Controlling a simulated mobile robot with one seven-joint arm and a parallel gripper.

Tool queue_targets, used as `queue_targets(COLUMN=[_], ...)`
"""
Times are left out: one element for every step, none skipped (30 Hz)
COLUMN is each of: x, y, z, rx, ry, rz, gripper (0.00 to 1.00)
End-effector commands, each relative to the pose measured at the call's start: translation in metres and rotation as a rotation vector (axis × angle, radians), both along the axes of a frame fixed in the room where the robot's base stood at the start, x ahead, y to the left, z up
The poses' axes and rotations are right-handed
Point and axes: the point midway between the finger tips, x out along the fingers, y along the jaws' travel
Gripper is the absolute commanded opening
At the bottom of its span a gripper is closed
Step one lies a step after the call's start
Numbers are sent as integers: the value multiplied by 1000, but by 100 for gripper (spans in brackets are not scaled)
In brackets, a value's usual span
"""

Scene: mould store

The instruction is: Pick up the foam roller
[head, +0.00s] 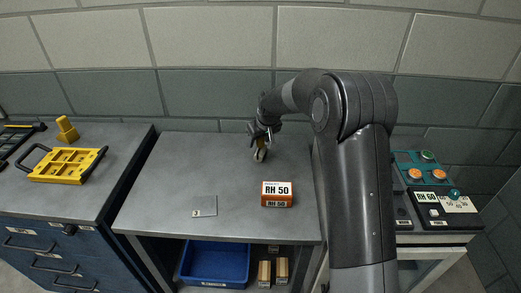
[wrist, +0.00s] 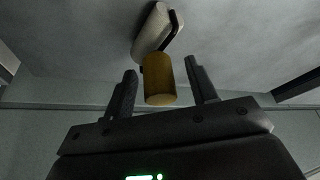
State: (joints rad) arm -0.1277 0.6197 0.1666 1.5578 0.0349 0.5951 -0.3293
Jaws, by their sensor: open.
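The foam roller has a pale roller head (wrist: 153,30), a dark bent frame and a yellow-brown cylindrical handle (wrist: 158,80). In the head view the foam roller (head: 260,154) is at the back of the middle bench, partly hidden by my gripper (head: 263,136). In the wrist view my gripper (wrist: 162,67) is open, with the handle between its two dark fingers. Gaps show on both sides of the handle, wider on the right. The handle's end faces the wrist camera.
A box marked RH 50 (head: 277,194) and a flat grey plate (head: 204,206) lie on the bench (head: 165,180). A blue bin (head: 215,262) is below. A yellow mould (head: 67,164) is on the left cabinet. A control panel (head: 424,172) is on the right.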

Motion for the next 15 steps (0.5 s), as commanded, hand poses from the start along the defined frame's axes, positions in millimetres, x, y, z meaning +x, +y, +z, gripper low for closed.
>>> queue_targets(x=[0, 0, 0, 0, 0, 0, 0, 0, 0, 0, 0, 0, 0, 0, 0], y=[0, 0, 0, 0, 0, 0, 0, 0, 0, 0, 0, 0, 0, 0, 0], z=[1, 0, 1, 1, 1, 1, 1, 1, 1, 1, 1, 1, 1, 1, 1], rx=[1, 0, 0, 0, 0, 0, 0, 0, 0, 0, 0, 0, 0, 0, 0], ry=[-1, 0, 0, 0, 0, 0, 0, 0, 0, 0, 0, 0, 0, 0, 0], rz=[0, 0, 0, 0, 0, 0, 0, 0, -1, -1, -1, -1, -1, -1, -1], gripper=[52, 52, 52, 50, 47, 44, 42, 39, 36, 34, 31, 28, 25, 23, 20])
